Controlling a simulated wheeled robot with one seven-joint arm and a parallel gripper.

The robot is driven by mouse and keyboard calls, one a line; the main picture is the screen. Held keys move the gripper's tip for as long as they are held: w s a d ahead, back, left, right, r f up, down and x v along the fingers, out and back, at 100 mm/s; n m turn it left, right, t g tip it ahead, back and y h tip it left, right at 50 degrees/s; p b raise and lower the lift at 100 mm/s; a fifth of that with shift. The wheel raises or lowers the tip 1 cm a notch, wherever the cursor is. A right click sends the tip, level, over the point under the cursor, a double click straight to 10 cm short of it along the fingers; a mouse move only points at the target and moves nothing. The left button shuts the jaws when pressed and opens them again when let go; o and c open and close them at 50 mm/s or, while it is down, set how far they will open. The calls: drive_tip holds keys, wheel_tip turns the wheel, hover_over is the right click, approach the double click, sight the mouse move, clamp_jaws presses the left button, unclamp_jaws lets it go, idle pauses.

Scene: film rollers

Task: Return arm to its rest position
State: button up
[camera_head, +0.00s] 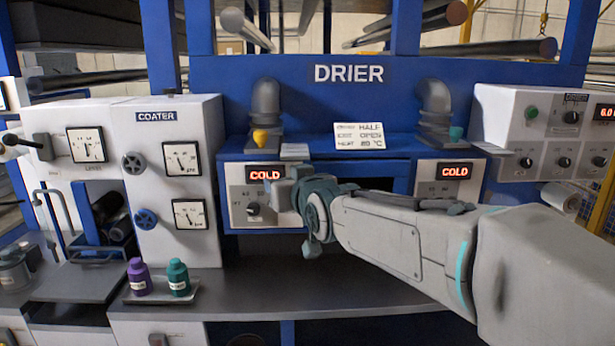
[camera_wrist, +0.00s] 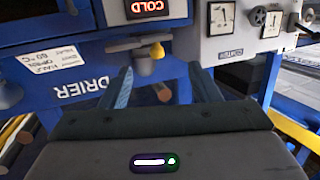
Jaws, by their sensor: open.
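My arm reaches in from the right in the head view. Its end, with my gripper (camera_head: 283,190), is in front of the blue drier (camera_head: 335,92), beside the left red COLD display (camera_head: 265,174). The fingertips are hard to make out there. In the wrist view my gripper (camera_wrist: 162,82) has its two fingers spread wide, with nothing held between them. Beyond the fingers are the drier's blue frame, a yellow knob (camera_wrist: 157,50) and the brown end of a bar (camera_wrist: 163,92).
The white coater (camera_head: 150,200) with dials stands left. A purple bottle (camera_head: 138,277) and a teal bottle (camera_head: 178,278) stand on a small tray (camera_head: 162,295). A white control box (camera_head: 505,115) is right. The grey counter (camera_head: 300,285) is clear below my arm.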

drive_tip(key=s+d+f+m+g+h, duration=0.2)
drive_tip(key=s+d+f+g+h, duration=0.3)
drive_tip(key=s+d+f, duration=0.7)
drive_tip(key=s+d+f+m+g, duration=0.1)
drive_tip(key=s+d+f+g, duration=0.2)
drive_tip(key=s+f, duration=0.2)
drive_tip(key=s+d+f+m+g+h+p, duration=0.1)
drive_tip(key=s+d+f+g, duration=0.2)
drive_tip(key=s+f, duration=0.3)
drive_tip(key=s+g, duration=0.1)
drive_tip(key=s, duration=0.3)
drive_tip(key=shift+d, duration=0.2)
